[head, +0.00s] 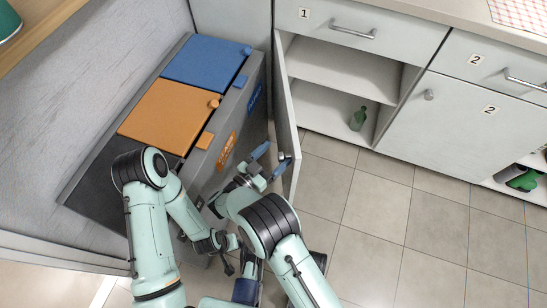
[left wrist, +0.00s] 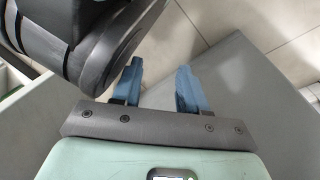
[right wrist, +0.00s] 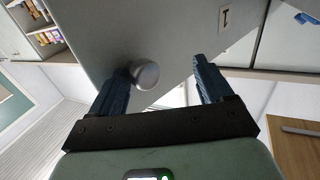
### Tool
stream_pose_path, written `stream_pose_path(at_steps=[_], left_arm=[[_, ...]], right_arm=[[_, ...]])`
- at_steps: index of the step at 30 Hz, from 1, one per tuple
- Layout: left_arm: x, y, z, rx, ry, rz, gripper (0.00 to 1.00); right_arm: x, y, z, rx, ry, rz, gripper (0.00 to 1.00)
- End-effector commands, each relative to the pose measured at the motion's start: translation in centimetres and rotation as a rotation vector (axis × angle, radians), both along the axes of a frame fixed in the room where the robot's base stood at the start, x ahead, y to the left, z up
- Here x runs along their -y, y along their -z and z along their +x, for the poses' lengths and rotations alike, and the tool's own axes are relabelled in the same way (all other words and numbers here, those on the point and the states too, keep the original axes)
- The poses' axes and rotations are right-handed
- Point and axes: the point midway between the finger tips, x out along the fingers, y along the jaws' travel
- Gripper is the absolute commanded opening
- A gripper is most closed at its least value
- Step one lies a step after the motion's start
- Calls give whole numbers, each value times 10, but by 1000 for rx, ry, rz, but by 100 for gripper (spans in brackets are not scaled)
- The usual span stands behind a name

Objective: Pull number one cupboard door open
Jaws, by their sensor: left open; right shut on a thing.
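The number one cupboard door (head: 288,110) stands swung out from its cupboard, seen almost edge-on in the head view. Its face and "1" label fill the upper part of the right wrist view (right wrist: 150,30). The round knob (right wrist: 146,74) lies between the fingers of my right gripper (right wrist: 162,85), close against the left finger in that view. My right gripper (head: 271,160) is shut on the knob. My left gripper (left wrist: 160,82) is open and empty in the left wrist view, with a dark arm link beside it. Its fingers are hard to make out in the head view.
The open cupboard shows a shelf (head: 340,70) and a green bottle (head: 358,118). A grey bin unit with orange (head: 170,112) and blue (head: 205,62) lids stands left of the door. The number two cupboard (head: 450,125) is closed. Tiled floor (head: 380,210) at right is clear.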

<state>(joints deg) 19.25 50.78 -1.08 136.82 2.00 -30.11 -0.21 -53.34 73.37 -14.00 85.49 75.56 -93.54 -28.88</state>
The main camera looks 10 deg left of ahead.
Motion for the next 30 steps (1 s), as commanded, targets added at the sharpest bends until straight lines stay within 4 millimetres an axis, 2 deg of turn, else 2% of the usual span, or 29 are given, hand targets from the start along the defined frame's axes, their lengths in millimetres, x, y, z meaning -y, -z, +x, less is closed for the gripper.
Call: stream_pose_path(at_steps=[1,9,13,23,24,30], left_arm=[[0,0,0,0,0,0,43],[0,-1,0,1,1,0,43],[1,-7,7,23,1,2,43],[8,-51,50,171,9,8,43],[9,-55,51,176,11,6,43],[21,-67,24,105,34,-27,43]], right_arm=[[-4,-5,5,14,-16,5,60],[-4,-7,4,15,-16,6,60],[-4,-20,4,17,-15,7,60],[-3,-95,1,13,-9,6,60],[-2,-105,1,12,-8,6,60],[-2,-152,0,9,-6,5,60]])
